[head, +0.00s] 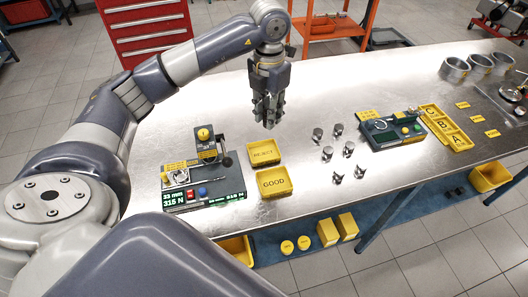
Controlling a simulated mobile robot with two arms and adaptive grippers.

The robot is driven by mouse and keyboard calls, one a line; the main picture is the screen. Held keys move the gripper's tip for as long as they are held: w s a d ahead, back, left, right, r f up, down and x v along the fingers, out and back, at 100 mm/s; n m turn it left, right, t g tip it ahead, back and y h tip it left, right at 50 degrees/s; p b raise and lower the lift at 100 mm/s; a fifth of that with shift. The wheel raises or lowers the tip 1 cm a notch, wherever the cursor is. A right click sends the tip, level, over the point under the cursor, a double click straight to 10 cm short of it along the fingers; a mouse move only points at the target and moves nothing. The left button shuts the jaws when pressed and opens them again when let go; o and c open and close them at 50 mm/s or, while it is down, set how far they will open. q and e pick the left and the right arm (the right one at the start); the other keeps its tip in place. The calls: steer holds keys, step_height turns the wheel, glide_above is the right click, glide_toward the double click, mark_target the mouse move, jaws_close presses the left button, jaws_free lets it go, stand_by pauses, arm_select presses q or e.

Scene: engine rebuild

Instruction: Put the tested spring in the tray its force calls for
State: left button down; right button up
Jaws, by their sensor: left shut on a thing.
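My left gripper (268,118) points down above the bench, just behind the yellow REJECT tray (263,143). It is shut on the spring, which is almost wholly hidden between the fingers. The yellow GOOD tray (275,197) sits in front of the REJECT tray. Both trays look empty. The spring tester (224,185) stands left of the trays, and its green display (175,202) appears to read 33 mm and 315 N. The small yellow label on the tester is too small to read. My right gripper is out of view.
Several small metal parts (327,153) stand on the bench right of the trays. Beyond them are a second dark green device (392,130) and a yellow lettered tray (455,141). The bench behind the trays is clear.

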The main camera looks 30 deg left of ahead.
arm_select(q)
step_height(320, 180, down, 4)
steer(key=a+n, duration=0.2)
steer(key=n, duration=0.2)
steer(key=n+p, duration=0.1)
steer(key=p, duration=0.2)
glide_above(263, 154)
step_height(263, 154, down, 9)
steer(key=shift+w+d+f, duration=0.1)
steer(key=shift+f, duration=0.4)
steer(key=shift+f+b, duration=0.2)
steer(key=shift+b, duration=0.1)
steer(key=c, duration=1.4)
jaws_free()
